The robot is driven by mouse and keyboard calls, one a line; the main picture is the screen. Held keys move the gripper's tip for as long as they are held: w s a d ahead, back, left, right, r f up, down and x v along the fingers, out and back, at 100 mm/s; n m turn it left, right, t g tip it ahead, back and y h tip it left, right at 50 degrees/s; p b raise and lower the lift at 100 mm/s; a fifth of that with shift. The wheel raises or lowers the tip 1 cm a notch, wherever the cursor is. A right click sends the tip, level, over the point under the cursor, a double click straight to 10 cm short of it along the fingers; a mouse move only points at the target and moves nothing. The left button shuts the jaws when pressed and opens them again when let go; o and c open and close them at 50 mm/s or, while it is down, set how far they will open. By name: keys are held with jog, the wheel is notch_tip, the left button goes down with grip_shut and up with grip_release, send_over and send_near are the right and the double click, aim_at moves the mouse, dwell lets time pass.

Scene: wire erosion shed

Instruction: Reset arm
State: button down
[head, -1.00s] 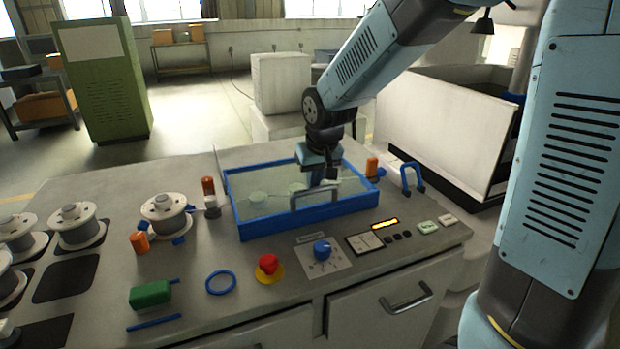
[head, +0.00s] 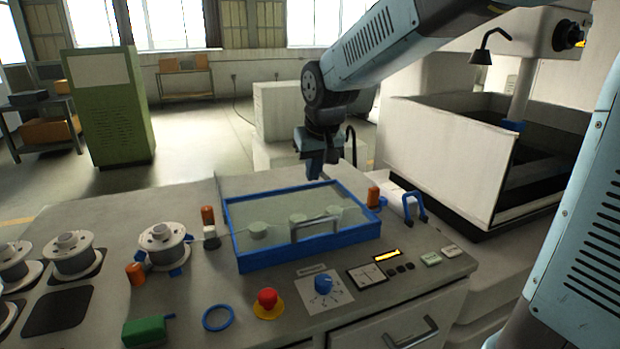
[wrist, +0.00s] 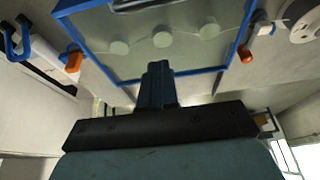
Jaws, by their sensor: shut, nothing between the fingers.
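My gripper (head: 315,172) hangs from my raised arm at the far edge of the blue-framed tray with a clear cover (head: 300,258), in the head view. Its fingers are together and hold nothing. In the wrist view my gripper (wrist: 160,72) points toward the blue frame (wrist: 110,62), with several pale round pieces (wrist: 162,37) seen through the cover. The tray's handle (head: 318,224) is clear of my fingers. I cannot tell exactly how high the fingertips are above the bench.
The bench holds white spools (head: 163,240), a red stop button (head: 267,299), a blue knob (head: 323,283), a blue ring (head: 218,318) and a green block (head: 145,331). A white-walled machine tank (head: 445,150) stands to the right. A green cabinet (head: 115,120) stands at the back left.

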jog(key=s+d+r+m+t+h, duration=0.1)
jog(key=s+d+r+m, duration=0.2)
jog(key=s+d, duration=1.5)
jog(key=s, duration=0.3)
jog(key=shift+s+m+t, duration=0.15)
jog(key=shift+m+t, duration=0.15)
